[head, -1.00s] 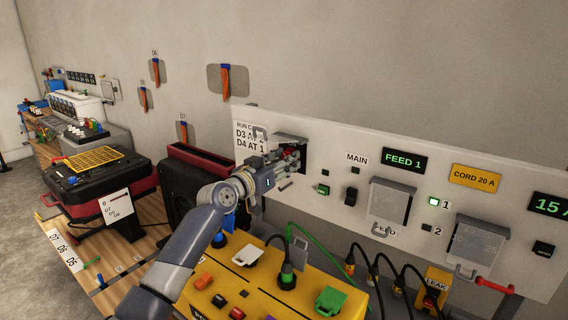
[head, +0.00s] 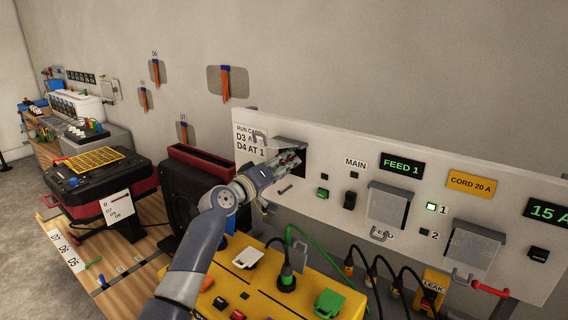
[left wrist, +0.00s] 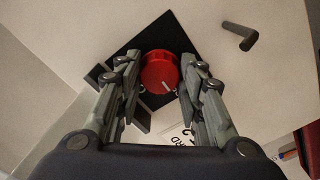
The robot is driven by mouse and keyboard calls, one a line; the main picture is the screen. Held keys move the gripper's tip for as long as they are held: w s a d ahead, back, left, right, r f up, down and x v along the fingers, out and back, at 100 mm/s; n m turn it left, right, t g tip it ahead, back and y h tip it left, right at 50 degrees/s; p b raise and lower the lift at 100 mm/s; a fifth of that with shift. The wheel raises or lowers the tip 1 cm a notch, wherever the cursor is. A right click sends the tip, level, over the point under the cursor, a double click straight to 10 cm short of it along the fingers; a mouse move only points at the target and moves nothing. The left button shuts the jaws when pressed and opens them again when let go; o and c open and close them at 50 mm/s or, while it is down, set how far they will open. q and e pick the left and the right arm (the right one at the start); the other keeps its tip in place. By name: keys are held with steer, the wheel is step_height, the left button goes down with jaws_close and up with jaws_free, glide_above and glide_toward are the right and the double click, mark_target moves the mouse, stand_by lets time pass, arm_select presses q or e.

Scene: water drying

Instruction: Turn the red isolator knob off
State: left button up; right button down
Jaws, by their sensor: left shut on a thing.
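The red isolator knob (left wrist: 160,72) is a round red disc with a light pointer mark, set on a black diamond-shaped plate (left wrist: 124,66) in the left wrist view. My left gripper (left wrist: 158,84) has one finger on each side of the knob and is shut on it. In the head view my left gripper (head: 284,164) reaches the upper left of the white panel (head: 330,200), at the dark square under a raised grey flap (head: 290,142). The knob is mostly hidden there by the fingers. My right gripper is not in view.
A grey peg-like handle (left wrist: 240,36) sticks out beside the knob. Right of my gripper are a green button (head: 322,193), a black switch (head: 350,200) and grey covers (head: 388,205). A yellow box (head: 260,290) with cables stands below the panel.

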arm_select(q)
steer(key=shift+n, duration=0.3)
steer(key=o, duration=1.1)
steer(key=shift+c, duration=0.2)
steer(key=shift+a, duration=0.1)
steer(key=v, duration=1.2)
